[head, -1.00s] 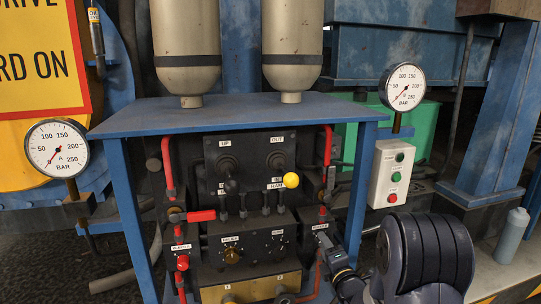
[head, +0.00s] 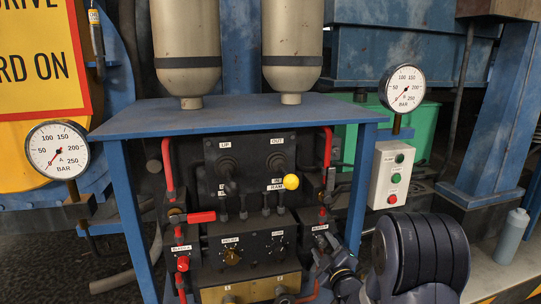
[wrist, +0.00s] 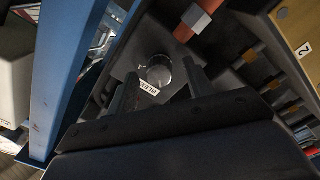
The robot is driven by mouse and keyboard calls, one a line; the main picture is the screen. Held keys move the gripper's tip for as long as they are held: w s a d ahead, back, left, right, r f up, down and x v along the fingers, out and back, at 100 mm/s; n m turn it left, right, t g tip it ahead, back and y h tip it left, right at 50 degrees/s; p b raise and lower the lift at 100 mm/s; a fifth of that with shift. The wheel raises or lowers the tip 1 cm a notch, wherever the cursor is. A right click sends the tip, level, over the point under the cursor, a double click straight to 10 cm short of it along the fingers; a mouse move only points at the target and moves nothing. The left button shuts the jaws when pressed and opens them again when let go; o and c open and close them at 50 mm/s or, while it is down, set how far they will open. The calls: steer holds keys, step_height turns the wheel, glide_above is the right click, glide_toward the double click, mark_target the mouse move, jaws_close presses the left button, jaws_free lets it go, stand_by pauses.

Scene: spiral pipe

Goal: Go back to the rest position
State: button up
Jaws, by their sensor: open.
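My gripper (head: 322,262) is low at the right side of the blue-framed valve panel in the head view, just below the right bleed valve (head: 321,241) and its white label. In the wrist view my two dark fingers (wrist: 160,72) are apart. A round grey knob (wrist: 157,71) and the bleed label (wrist: 148,91) show in the gap between them, with nothing held. I cannot tell exactly how far the fingertips are from the knob. My arm's dark links fill the lower right of the head view.
The blue frame post (wrist: 60,80) stands close to the left of my gripper in the wrist view. A red pipe (wrist: 196,18) is beyond it. A yellow-knobbed lever (head: 291,182), a red-handled valve (head: 201,217) and a push-button box (head: 391,175) are nearby.

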steer(key=m+p, duration=0.3)
steer(key=shift+r+m, duration=0.25)
steer(key=shift+m, duration=0.05)
steer(key=m+p, duration=0.5)
steer(key=p, duration=0.2)
steer(key=shift+v, duration=0.9)
steer(key=shift+a+f, duration=0.15)
steer(key=shift+f, duration=0.05)
